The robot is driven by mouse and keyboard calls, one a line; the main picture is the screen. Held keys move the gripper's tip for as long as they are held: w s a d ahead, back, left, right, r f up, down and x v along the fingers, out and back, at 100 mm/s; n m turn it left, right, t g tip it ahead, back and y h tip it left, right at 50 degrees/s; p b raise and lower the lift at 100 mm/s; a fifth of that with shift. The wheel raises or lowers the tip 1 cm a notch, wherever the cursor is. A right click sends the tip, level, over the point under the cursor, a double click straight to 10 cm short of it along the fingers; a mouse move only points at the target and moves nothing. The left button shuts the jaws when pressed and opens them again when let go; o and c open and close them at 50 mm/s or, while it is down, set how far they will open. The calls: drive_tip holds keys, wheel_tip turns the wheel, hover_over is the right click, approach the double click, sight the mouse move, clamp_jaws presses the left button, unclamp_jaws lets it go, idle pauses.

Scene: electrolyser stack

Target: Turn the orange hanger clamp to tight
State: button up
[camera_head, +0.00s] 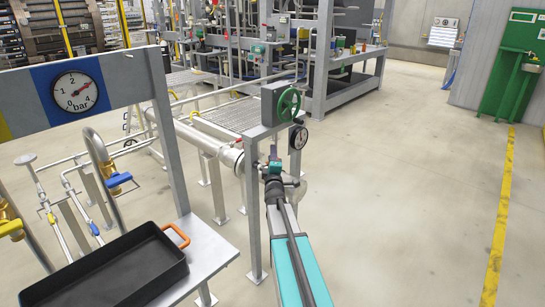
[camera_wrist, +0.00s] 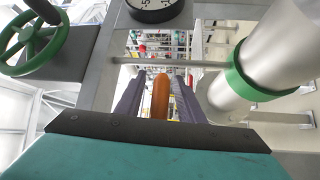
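The orange hanger clamp (camera_wrist: 160,97) shows in the wrist view as a rounded orange bar, upright in the picture. It lies between the two fingers of my gripper (camera_wrist: 158,88), with a narrow gap visible on each side. My gripper looks open around it; I cannot tell whether any part touches. In the head view my gripper (camera_head: 273,168) is at the grey post, below the green handwheel and beside the small gauge. The clamp cannot be made out there.
A green handwheel (camera_head: 288,104) and a round gauge (camera_head: 298,137) sit close above my gripper. A white pipe with a green band (camera_wrist: 240,75) runs close on the right in the wrist view. A black tray (camera_head: 110,275) stands at lower left. Floor at right is clear.

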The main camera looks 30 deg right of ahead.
idle(0.3)
clamp_jaws()
drive_tip(key=shift+d, duration=0.2)
